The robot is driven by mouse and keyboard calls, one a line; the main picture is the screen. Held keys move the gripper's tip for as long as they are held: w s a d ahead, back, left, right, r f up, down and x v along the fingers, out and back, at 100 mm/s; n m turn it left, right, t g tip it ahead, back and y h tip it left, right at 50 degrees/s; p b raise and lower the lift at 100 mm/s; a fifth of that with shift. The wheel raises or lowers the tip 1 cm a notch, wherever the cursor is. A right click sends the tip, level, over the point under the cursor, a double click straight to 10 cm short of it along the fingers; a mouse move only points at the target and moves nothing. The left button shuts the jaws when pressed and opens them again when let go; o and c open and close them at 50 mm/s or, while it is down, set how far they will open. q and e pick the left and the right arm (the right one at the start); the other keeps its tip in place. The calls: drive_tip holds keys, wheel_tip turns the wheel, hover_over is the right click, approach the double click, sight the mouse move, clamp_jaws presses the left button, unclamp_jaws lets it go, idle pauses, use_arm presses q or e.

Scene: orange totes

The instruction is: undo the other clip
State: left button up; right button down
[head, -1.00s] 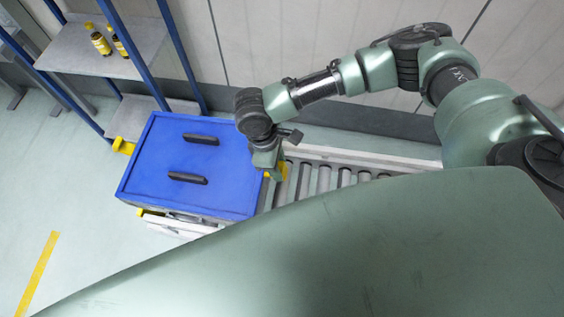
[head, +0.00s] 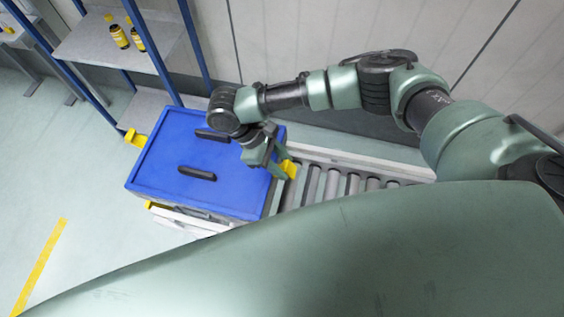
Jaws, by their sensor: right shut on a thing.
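A box with a blue lid (head: 165,150) and two black handles stands at the left end of a roller conveyor. A yellow clip (head: 290,168) is at the lid's right edge, sticking outward. Another yellow clip (head: 136,139) sticks out at the lid's left edge. My right gripper (head: 281,169) reaches over the lid's right side and is shut on the right-hand clip; its fingers partly hide the clip. My left gripper is not in view.
Conveyor rollers (head: 330,184) run right from the box along the wall. A blue-framed shelf (head: 125,48) with two yellow bottles (head: 119,37) stands behind left. The floor at left is clear, with a yellow line (head: 40,265). A yellow part (head: 150,205) shows low at the box's front-left.

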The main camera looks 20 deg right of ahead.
drive_tip(key=shift+s+f, duration=0.1)
drive_tip(key=shift+f, duration=0.05)
drive_tip(key=c, duration=0.9)
unclamp_jaws()
drive_tip(key=shift+d, duration=0.1)
drive_tip(key=b+v, duration=0.1)
drive_tip(key=v, duration=0.3)
drive_tip(key=b+v, duration=0.1)
drive_tip(key=v, duration=0.2)
drive_tip(key=shift+w+f+b, duration=0.15)
drive_tip(key=shift+w+b, duration=0.1)
drive_tip(key=shift+b, duration=0.1)
drive_tip(key=shift+r, duration=0.5)
